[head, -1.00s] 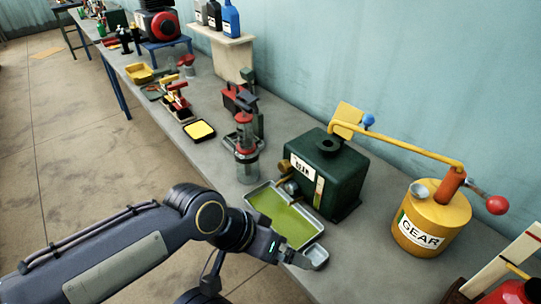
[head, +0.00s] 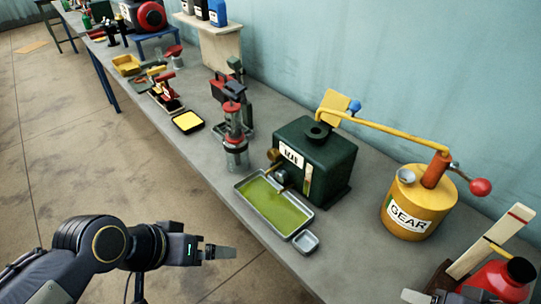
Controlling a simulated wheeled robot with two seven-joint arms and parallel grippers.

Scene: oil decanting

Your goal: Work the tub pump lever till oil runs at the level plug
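The yellow tub labelled GEAR (head: 408,216) stands on the bench at the right. Its red pump (head: 436,169) carries a lever ending in a red ball (head: 481,187). A yellow pipe (head: 385,135) runs from the pump to the top of the dark green box (head: 322,150). A brass round part (head: 272,155) and a grey fitting (head: 281,177) are on the box's front. A tray of green liquid (head: 276,206) lies below them. My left gripper (head: 222,252) is empty, off the bench's front edge; its finger gap is hidden. My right gripper (head: 415,296) is partly visible at the bottom right.
A small grey dish (head: 306,242) sits at the tray's near corner. A clear cylinder with a red top (head: 235,140) stands left of the box. A red container (head: 495,283) and an upright pale board (head: 492,240) are at the lower right.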

